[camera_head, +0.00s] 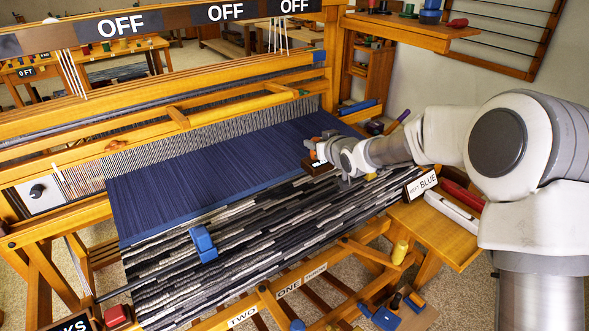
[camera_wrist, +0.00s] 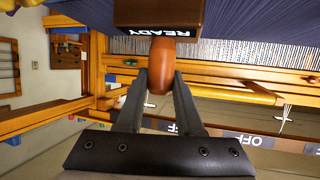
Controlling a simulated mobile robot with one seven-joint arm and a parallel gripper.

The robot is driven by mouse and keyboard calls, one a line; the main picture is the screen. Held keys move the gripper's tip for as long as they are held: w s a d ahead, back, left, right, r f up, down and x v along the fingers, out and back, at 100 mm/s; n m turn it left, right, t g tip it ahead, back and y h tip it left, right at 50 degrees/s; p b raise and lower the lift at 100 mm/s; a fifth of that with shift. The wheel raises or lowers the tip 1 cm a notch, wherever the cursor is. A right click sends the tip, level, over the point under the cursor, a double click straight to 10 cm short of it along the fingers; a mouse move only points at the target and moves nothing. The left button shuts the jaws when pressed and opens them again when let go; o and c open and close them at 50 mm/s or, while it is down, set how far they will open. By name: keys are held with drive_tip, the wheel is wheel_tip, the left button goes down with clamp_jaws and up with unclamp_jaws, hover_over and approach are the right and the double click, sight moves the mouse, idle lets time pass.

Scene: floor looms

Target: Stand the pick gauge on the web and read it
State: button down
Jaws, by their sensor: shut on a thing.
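My gripper (camera_head: 324,148) is at the right part of the blue web (camera_head: 190,185) on the loom. In the wrist view my gripper (camera_wrist: 162,85) is shut on the rounded orange-brown handle (camera_wrist: 161,60) of the pick gauge. The gauge's dark brown block (camera_wrist: 158,14) reads "READY", upside down in that view. In the head view the gauge (camera_head: 318,167) shows as a small brown block at the web, partly hidden by my gripper. I cannot tell whether its base touches the cloth.
Striped grey, black and white weave (camera_head: 290,215) lies in front of the blue web. A blue clamp (camera_head: 203,243) sits at its front left. A wooden side bench (camera_head: 440,232) at right holds a "NEXT BLUE" sign (camera_head: 421,184) and a white object (camera_head: 452,212). The upper beam carries "OFF" signs (camera_head: 120,24).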

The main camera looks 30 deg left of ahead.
drive_tip(key=shift+s+a+f+b, duration=0.1)
drive_tip(key=shift+s+a+f, duration=0.25)
drive_tip(key=shift+a+f, duration=0.7)
drive_tip(key=shift+s+a+f+b, duration=0.1)
drive_tip(key=shift+s+a+f, duration=0.45)
drive_tip(key=shift+f, duration=0.85)
drive_tip(key=shift+s+a+f+b, duration=0.1)
drive_tip(key=shift+s+a+f, duration=0.05)
drive_tip(key=shift+a+f, duration=0.95)
drive_tip(key=shift+d+f, duration=0.1)
drive_tip(key=shift+f, duration=0.05)
drive_tip(key=shift+f, duration=0.15)
drive_tip(key=c, duration=0.5)
unclamp_jaws()
drive_tip(key=shift+c, duration=0.2)
